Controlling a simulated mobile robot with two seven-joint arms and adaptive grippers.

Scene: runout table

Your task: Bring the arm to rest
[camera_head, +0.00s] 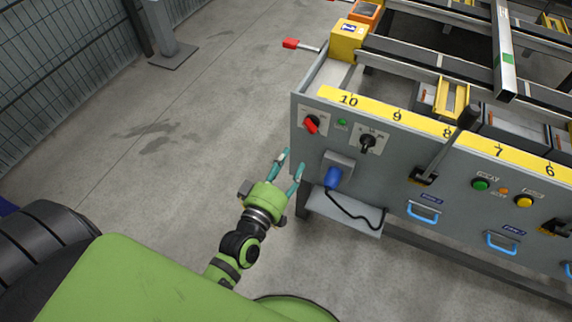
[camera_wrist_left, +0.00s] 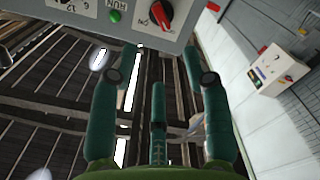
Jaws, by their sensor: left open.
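My left arm (camera_head: 240,246) reaches up from the bottom of the head view. Its left gripper (camera_head: 290,162) is open and empty, with teal fingers spread near the left end of the grey control panel (camera_head: 390,185). In the head view the fingertips appear just left of and below the red rotary switch (camera_head: 312,125). In the left wrist view the open fingers (camera_wrist_left: 160,58) hold nothing, and the red switch (camera_wrist_left: 160,15) shows at the top, beyond the fingertips. I see no contact with the panel, but the exact gap cannot be told. My right gripper is not in view.
A blue plug (camera_head: 333,177) with a black cable and a black lever (camera_head: 449,146) stick out from the panel. A red-tipped handle (camera_head: 291,43) juts out at the table's far left corner. Bare concrete floor (camera_head: 190,130) lies left of the table.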

